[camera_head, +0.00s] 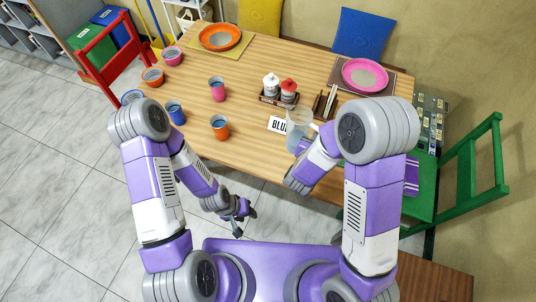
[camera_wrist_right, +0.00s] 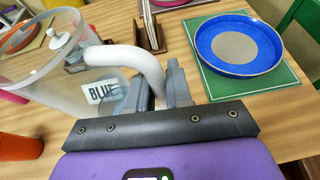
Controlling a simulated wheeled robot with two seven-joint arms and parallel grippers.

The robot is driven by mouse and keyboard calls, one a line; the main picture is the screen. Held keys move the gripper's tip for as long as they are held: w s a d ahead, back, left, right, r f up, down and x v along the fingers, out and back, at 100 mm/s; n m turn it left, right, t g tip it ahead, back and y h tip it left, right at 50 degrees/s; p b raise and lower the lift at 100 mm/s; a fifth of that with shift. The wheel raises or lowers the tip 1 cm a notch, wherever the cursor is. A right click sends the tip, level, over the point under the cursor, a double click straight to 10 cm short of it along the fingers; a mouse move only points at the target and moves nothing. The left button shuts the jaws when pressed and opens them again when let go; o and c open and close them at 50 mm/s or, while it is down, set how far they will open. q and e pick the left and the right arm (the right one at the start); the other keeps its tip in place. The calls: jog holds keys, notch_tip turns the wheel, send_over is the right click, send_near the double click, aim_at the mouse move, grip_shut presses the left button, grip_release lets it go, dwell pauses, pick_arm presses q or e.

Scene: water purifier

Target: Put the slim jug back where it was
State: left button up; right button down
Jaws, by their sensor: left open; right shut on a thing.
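The slim jug (camera_head: 298,124) is clear with a white handle, near the front right part of the table. In the right wrist view the jug (camera_wrist_right: 62,62) fills the left side and looks slightly tilted there. My right gripper (camera_wrist_right: 160,88) is shut on its white handle. In the head view my right arm hides most of that gripper. I cannot tell whether the jug's base touches the table. A white "BLUE" card (camera_head: 278,124) is next to the jug and shows through its wall in the wrist view. My left gripper (camera_head: 240,212) is open and empty, low before the table's front edge.
A rack with white- and red-lidded jars (camera_head: 279,90) and a wooden holder (camera_head: 325,103) stand behind the jug. Several cups, including an orange one (camera_head: 220,127), stand to the left. A blue plate (camera_wrist_right: 235,44) lies on a green mat. A green chair (camera_head: 470,170) is at right.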

aim_at(293, 143)
jog(key=w+a+r+n+y+b, duration=0.1)
jog(key=a+b, duration=0.1)
jog(key=w+a+r+n+y+b, duration=0.1)
jog(key=a, duration=0.2)
jog(key=w+a+r+n+t+y+b, duration=0.1)
jog(key=a+r+b, duration=0.1)
jog(key=a, duration=0.1)
jog(key=shift+y+b, duration=0.3)
jog(key=shift+b, duration=0.05)
jog(key=shift+f, duration=0.4)
notch_tip(293, 143, down, 9)
jog(key=b, duration=0.4)
jog(key=shift+r, duration=0.1)
jog(key=c, duration=1)
grip_release()
jog(key=shift+c, duration=0.2)
